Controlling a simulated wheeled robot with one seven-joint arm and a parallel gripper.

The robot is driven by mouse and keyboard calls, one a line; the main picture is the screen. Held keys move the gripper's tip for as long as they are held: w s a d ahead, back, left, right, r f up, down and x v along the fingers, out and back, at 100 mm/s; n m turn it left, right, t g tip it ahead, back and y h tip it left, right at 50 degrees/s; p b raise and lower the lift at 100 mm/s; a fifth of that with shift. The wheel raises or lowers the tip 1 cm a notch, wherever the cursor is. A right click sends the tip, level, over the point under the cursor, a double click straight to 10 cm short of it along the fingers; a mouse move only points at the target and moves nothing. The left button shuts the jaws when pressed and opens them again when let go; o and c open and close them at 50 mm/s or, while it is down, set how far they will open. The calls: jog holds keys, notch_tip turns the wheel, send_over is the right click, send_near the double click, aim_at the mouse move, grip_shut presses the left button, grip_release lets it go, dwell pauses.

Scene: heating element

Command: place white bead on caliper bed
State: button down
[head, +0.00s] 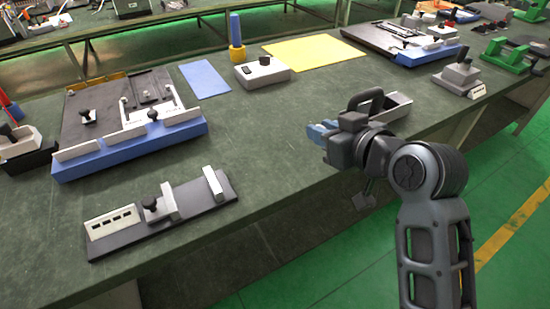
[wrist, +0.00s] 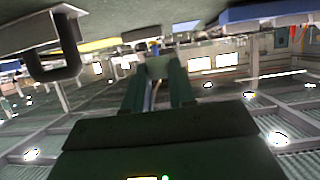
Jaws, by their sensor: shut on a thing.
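The caliper bed appears to be the long dark plate (head: 190,205) at the front left of the bench. It carries a white display block, a sliding clamp with a black knob and a white end stop. My gripper (head: 320,132) is over the bench's front edge, to the right of the plate and apart from it. In the wrist view my gripper (wrist: 160,80) has its two dark fingers closed on a small pale grey-green piece (wrist: 160,66), which seems to be the white bead in shade. The bead cannot be made out in the head view.
A blue-edged fixture (head: 130,152) stands behind the plate. A grey box (head: 262,72), a blue sheet (head: 205,78) and a yellow sheet (head: 313,52) lie farther back. A metal tray with a dark handle (head: 395,105) is just behind my gripper. The bench between plate and gripper is clear.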

send_over(276, 168)
notch_tip(276, 168, down, 6)
jog(key=shift+w+r, duration=0.1)
jog(key=shift+r, duration=0.1)
jog(key=shift+f+p, duration=0.55)
jog(key=shift+f, duration=1.2)
jog(key=shift+d+f, duration=0.1)
jog(key=shift+f, duration=0.15)
jog(key=c, duration=0.9)
grip_release()
jog(key=shift+c, duration=0.2)
jog(key=v, duration=0.4)
jog(key=b+v, duration=0.1)
jog(key=v, duration=0.3)
jog(key=shift+w+d, duration=0.25)
jog(key=shift+d, duration=0.1)
